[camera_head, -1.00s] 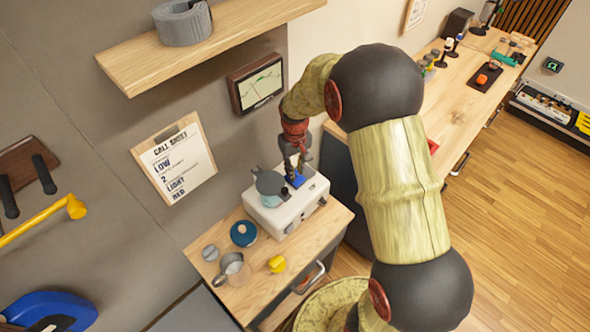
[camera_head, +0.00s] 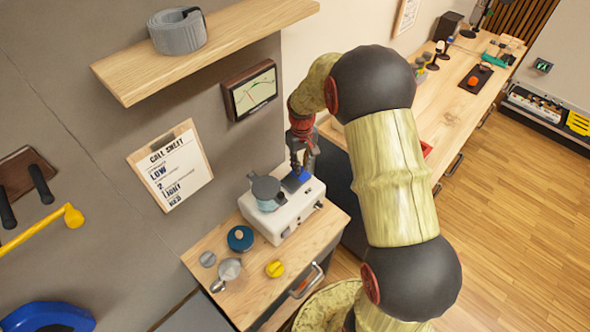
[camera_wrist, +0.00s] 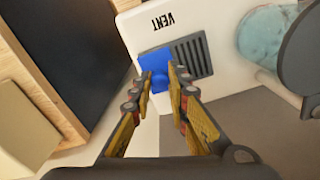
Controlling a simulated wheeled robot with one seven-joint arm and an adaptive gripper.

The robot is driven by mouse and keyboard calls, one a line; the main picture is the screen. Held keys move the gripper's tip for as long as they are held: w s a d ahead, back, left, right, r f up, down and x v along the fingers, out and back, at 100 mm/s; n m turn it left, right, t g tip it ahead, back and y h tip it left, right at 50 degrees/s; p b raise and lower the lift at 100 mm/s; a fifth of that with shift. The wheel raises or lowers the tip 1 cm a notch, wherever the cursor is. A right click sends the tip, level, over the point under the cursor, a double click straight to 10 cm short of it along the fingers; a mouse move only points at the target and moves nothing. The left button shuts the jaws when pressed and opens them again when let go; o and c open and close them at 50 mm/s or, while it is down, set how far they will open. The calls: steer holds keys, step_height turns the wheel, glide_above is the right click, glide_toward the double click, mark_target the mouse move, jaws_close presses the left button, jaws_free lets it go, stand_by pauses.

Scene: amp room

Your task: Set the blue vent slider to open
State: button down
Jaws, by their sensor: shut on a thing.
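The blue vent slider (camera_head: 292,184) sits on top of a white machine (camera_head: 283,221). In the wrist view the slider (camera_wrist: 157,61) is a blue plate with a small knob, beside a dark slotted grille (camera_wrist: 194,57) and the word VENT. The plate lies at the grille's left end in that view, with the slots to its right bare. My gripper (camera_wrist: 161,84) is shut on the slider's knob, one finger on each side. The fingertips partly hide the knob. In the head view my gripper (camera_head: 298,172) reaches down to the slider from above.
A grey lid (camera_head: 265,187) over a pale blue round part stands beside the slider on the machine. A blue round item (camera_head: 240,238), a metal pitcher (camera_head: 228,271) and a yellow knob (camera_head: 275,268) are on the wooden cabinet top. A wall shelf (camera_head: 205,55) hangs above.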

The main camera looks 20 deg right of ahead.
mark_target(302, 167)
steer(key=shift+w+d+r, duration=0.1)
steer(key=shift+d, duration=0.1)
steer(key=c, duration=1.7)
jaws_free()
step_height(302, 167, up, 12)
steer(key=shift+f, duration=0.1)
